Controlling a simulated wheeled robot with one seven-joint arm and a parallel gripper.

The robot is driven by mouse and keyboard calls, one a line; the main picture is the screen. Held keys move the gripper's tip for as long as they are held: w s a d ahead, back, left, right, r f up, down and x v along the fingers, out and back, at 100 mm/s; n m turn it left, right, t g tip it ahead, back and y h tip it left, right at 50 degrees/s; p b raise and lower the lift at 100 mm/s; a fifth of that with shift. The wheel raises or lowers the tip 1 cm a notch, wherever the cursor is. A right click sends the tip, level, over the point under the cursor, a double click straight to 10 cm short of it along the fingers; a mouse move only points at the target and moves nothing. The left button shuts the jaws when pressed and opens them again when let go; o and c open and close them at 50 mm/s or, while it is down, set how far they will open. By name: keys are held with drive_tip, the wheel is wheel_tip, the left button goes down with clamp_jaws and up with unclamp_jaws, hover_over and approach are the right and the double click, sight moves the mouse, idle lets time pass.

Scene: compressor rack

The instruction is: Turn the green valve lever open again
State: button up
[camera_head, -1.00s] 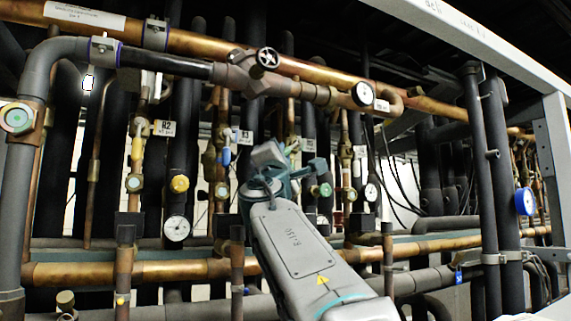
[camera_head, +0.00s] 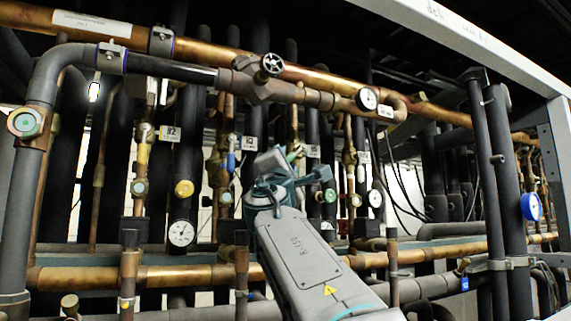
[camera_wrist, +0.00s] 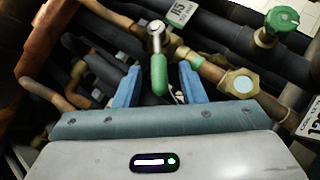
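The green valve lever (camera_wrist: 158,74) shows in the wrist view with its metal pivot (camera_wrist: 156,30) at the top and its green handle pointing down toward my palm. My gripper (camera_wrist: 159,67) is open, with one blue finger on each side of the handle. A gap shows between the handle and each finger, so it is not clamped. In the head view my gripper (camera_head: 300,178) is among the pipes at the centre of the rack. A bit of the green lever (camera_head: 294,154) shows just above it; the rest is hidden by my wrist.
A round green knob (camera_wrist: 283,19) on a brass valve stands to the right of the lever, above a brass pipe fitting (camera_wrist: 240,82). Copper and black pipes crowd around my gripper. A thick copper pipe (camera_head: 200,272) runs below, and a pipe with a handwheel (camera_head: 271,65) above.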

drive_tip(key=b+v, duration=0.6)
drive_tip(key=v, duration=0.7)
drive_tip(key=shift+f, duration=0.1)
